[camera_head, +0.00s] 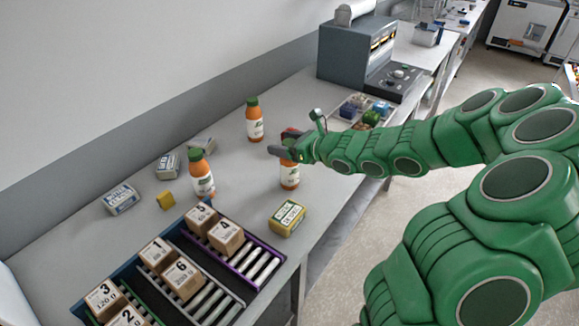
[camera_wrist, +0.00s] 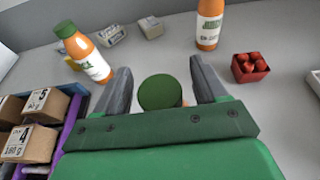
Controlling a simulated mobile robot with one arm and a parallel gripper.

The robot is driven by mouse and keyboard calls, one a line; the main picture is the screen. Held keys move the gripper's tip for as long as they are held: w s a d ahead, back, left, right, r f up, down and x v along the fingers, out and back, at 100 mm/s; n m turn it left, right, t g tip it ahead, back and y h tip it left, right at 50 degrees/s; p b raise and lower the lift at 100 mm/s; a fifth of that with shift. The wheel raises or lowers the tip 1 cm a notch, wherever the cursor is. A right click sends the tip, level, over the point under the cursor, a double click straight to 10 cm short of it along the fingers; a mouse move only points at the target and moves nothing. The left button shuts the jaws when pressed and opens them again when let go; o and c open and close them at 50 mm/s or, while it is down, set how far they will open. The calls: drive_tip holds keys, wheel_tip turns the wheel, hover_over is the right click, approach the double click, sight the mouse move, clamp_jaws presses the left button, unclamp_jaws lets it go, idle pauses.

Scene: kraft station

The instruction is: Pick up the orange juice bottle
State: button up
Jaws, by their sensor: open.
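Three orange juice bottles with green caps and white labels stand upright on the grey bench. One bottle (camera_head: 289,178) is at my gripper (camera_head: 284,148), which covers its upper part in the head view. In the wrist view its green cap (camera_wrist: 160,92) is between the two open fingers of my gripper (camera_wrist: 161,78), with a gap visible on each side. A second bottle (camera_head: 254,120) stands farther back, and shows at the top of the wrist view (camera_wrist: 209,24). A third bottle (camera_head: 202,174) stands to the left, and shows at the wrist view's upper left (camera_wrist: 84,54).
A yellow-green box (camera_head: 287,218) lies in front of the gripped-around bottle. A rack (camera_head: 262,266) with numbered brown boxes is at the front. A small red box of red items (camera_wrist: 250,68) is behind right. Small boxes (camera_head: 122,199) lie left; a grey machine (camera_head: 355,55) stands behind.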

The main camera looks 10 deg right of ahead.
drive_tip(key=shift+c, duration=0.4)
clamp_jaws()
idle(0.4)
